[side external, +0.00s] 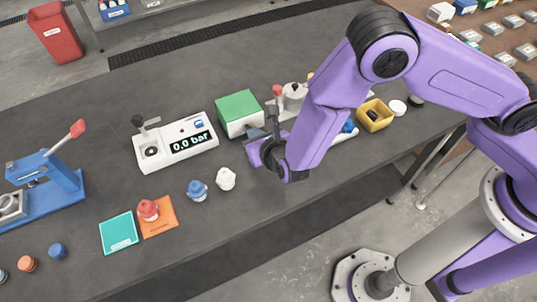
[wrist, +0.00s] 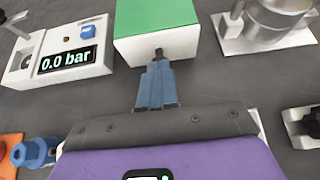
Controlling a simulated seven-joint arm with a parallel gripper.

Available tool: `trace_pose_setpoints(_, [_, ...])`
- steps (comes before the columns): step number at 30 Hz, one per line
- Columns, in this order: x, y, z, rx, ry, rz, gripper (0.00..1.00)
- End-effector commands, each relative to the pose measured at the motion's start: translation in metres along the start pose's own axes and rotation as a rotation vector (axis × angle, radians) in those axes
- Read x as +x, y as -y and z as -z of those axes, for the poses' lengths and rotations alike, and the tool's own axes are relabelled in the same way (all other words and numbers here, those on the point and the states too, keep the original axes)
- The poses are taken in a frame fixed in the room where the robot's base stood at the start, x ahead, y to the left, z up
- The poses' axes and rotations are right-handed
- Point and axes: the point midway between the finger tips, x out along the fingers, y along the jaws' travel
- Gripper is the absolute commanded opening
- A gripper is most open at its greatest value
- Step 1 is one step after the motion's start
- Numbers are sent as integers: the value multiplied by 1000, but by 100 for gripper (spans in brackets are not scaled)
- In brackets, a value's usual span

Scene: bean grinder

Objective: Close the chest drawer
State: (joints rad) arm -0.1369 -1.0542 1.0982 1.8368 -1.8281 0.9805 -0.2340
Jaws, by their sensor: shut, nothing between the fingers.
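A white box with a green top (side external: 238,107) stands near the middle of the table; I take it to be the chest. It also shows at the top of the wrist view (wrist: 155,22), with its white front face towards my gripper. My gripper (side external: 256,132) is at the near right side of the box. In the wrist view my gripper's blue fingers (wrist: 158,57) are together, with nothing held, and their dark tip overlaps the white front face. I cannot tell whether they touch it. No protruding drawer is visible; part of the front is hidden by my gripper.
A white device reading 0.0 bar (side external: 176,141) stands left of the box. A metal device (wrist: 268,22) is to its right. Blue (side external: 197,190) and white (side external: 226,179) knobbed pieces are in front. A yellow bin (side external: 375,115) is right of my arm. Table in front is mostly clear.

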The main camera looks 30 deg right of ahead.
Motion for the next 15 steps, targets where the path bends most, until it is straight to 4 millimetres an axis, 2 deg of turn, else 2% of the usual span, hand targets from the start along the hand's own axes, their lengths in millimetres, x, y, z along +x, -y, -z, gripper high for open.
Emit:
trace_pose_setpoints(10, [7,2,-5,6,4,5,0])
trace_pose_setpoints(15, [0,2,-1,4,5,3,0])
